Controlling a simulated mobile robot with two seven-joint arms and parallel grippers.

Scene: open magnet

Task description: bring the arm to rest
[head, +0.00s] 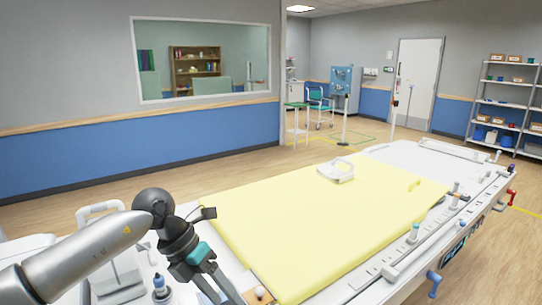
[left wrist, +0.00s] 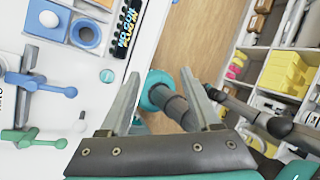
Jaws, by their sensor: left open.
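My left arm (head: 85,258) comes in from the lower left of the head view, beside the bed with the yellow pad (head: 310,215). Its gripper (head: 220,290) points down at the bottom edge of the view, near the pad's near left corner. In the left wrist view the gripper (left wrist: 159,73) has its two fingers spread apart with nothing held between them. A dark grey and teal rounded part (left wrist: 170,97) shows beyond the fingers; I cannot tell what it belongs to. My right gripper is in neither view.
A white handled piece (head: 336,170) lies on the pad. A bottle with a blue cap (head: 159,287) stands near my left gripper. The left wrist view shows a white surface with a blue ring (left wrist: 86,33) and a shelf of bins (left wrist: 287,72). Open floor (head: 190,175) lies behind the bed.

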